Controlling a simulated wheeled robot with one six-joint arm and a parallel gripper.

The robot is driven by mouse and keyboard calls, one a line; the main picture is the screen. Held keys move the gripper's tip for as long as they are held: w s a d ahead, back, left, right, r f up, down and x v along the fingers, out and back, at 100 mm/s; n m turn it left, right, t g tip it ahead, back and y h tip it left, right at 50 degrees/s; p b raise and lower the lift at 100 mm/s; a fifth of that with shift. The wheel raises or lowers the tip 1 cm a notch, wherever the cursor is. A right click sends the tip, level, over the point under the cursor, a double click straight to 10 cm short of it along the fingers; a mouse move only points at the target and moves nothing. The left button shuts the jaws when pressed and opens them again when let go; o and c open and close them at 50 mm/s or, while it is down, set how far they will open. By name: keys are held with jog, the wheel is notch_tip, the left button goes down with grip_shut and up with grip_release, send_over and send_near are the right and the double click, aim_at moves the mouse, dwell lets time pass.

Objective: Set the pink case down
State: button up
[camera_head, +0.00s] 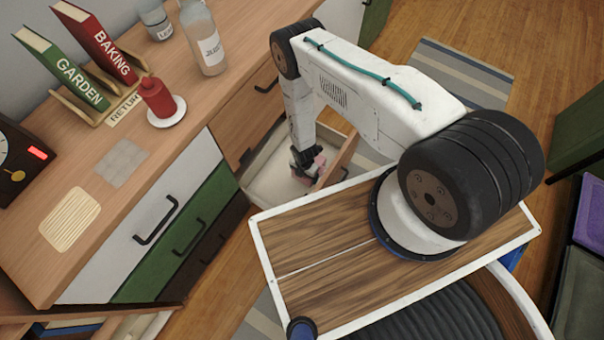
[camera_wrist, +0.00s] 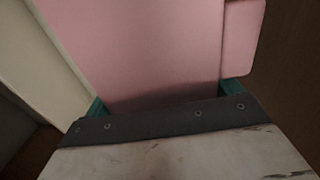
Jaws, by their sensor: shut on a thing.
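The pink case (camera_wrist: 140,50) fills the upper middle of the wrist view, close in front of my gripper (camera_wrist: 165,98). Teal finger parts show at both of its lower sides. In the head view a small part of the pink case (camera_head: 318,163) shows at my gripper (camera_head: 308,165), low inside an open drawer (camera_head: 345,160). My gripper is shut on the case. Whether the case touches the drawer floor cannot be told, as my gripper hides part of it.
The wooden counter (camera_head: 130,190) holds a red candle (camera_head: 157,97), GARDEN (camera_head: 70,75) and BAKING (camera_head: 100,42) books, and glass bottles (camera_head: 205,45). The drawer's pale floor (camera_head: 270,180) looks bare left of my gripper. A striped rug (camera_head: 460,75) lies beyond my arm.

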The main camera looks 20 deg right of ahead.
notch_tip(320, 180, down, 10)
jog(key=shift+r, duration=0.1)
dwell(0.4)
jog(key=o, duration=0.7)
jog(key=shift+o, duration=0.2)
notch_tip(320, 180, up, 12)
jog(key=shift+r, duration=0.1)
